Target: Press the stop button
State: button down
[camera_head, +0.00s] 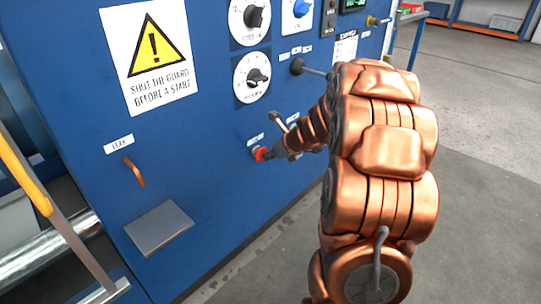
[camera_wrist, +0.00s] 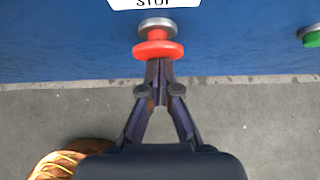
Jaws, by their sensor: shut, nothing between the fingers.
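The red stop button (camera_wrist: 158,50) sits on a silver collar on the blue panel, under a white label reading STOP (camera_wrist: 155,3). In the head view the red button (camera_head: 260,153) is partly hidden by my gripper (camera_head: 270,154). My gripper is shut and empty. In the wrist view its closed fingertips (camera_wrist: 158,64) are at the red cap's front face and appear to touch it. How far the button is pushed in cannot be told.
A green button (camera_wrist: 312,39) is to the right on the blue panel (camera_head: 215,135). Dials (camera_head: 252,77), a lever (camera_head: 305,68), an orange handle (camera_head: 135,173) and a grey ledge (camera_head: 159,228) also stick out of the panel. Grey floor (camera_head: 480,130) to the right is clear.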

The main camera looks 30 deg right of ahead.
jog(key=shift+w+a+r+p, duration=0.15)
jog(key=shift+w+r+p, duration=0.45)
jog(key=shift+p, duration=1.35)
jog(key=shift+w+a+f+p, duration=0.15)
jog(key=shift+w+f+p, duration=0.15)
jog(key=shift+f+p, duration=0.25)
jog(key=shift+r, duration=0.1)
jog(key=s+d+f+p+v, duration=0.1)
jog(key=p+v, duration=0.4)
jog(key=v, duration=0.8)
jog(key=shift+s+f, duration=0.55)
jog(key=shift+f, duration=0.1)
